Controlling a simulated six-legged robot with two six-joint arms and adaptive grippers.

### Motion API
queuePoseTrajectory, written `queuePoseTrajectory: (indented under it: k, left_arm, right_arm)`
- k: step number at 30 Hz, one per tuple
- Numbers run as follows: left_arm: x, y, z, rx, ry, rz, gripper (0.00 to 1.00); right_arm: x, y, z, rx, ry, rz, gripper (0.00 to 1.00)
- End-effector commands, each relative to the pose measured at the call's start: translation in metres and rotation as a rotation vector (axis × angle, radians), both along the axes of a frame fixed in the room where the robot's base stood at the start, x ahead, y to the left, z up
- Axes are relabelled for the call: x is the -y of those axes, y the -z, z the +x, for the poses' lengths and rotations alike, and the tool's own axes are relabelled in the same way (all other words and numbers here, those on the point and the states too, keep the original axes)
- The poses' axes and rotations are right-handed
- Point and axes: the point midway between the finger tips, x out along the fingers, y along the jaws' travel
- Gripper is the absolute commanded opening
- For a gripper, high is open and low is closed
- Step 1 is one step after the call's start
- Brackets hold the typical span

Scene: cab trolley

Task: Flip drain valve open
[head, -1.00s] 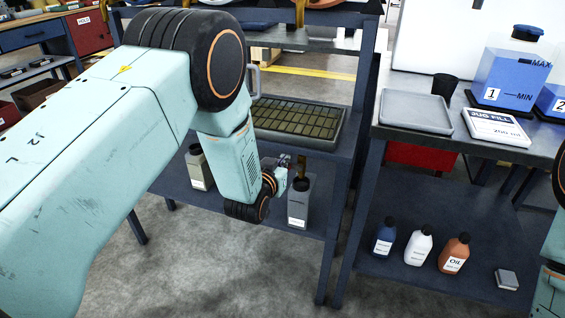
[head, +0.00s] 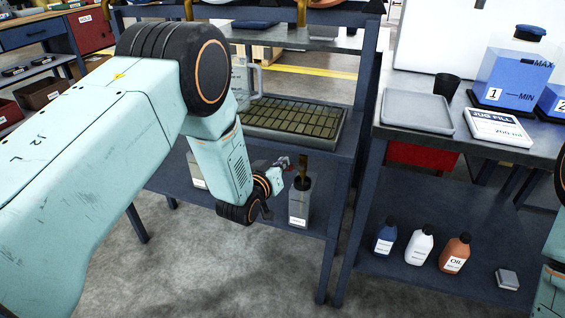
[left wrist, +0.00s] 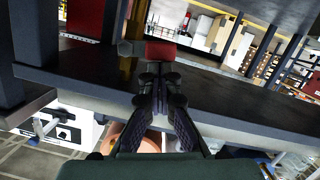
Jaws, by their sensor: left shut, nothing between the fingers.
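The drain valve's brass pipe (head: 303,163) hangs under the grated sink tray (head: 342,133), above an open grey container (head: 299,207). In the left wrist view, the valve's red lever (left wrist: 160,52) lies crosswise beside the brass pipe (left wrist: 130,66), with a grey piece at its left end. My left gripper (head: 283,163) is shut and empty, just left of the pipe in the head view. In the left wrist view, its fingertips (left wrist: 160,72) are right at the lever; I cannot tell whether they touch it. My right gripper is out of view.
The tray's shelf is close above my left gripper. A second grey container (head: 196,172) on the lower shelf is partly hidden by my arm. Several bottles, including an orange one (head: 454,254), stand on the right lower shelf.

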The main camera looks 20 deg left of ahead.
Motion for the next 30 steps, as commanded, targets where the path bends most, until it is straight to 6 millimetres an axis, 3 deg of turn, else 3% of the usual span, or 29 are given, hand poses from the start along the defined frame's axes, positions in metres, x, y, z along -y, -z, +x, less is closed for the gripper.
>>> queuePoseTrajectory:
  k: [14,30]
  left_arm:
    - [-0.004,0.025,-0.001,-0.018,0.0,-0.446,0.0]
    - [0.004,0.048,-0.001,-0.034,0.002,-0.953,0.0]
  right_arm:
    - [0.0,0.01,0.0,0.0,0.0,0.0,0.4]
    - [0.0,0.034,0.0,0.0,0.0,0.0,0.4]
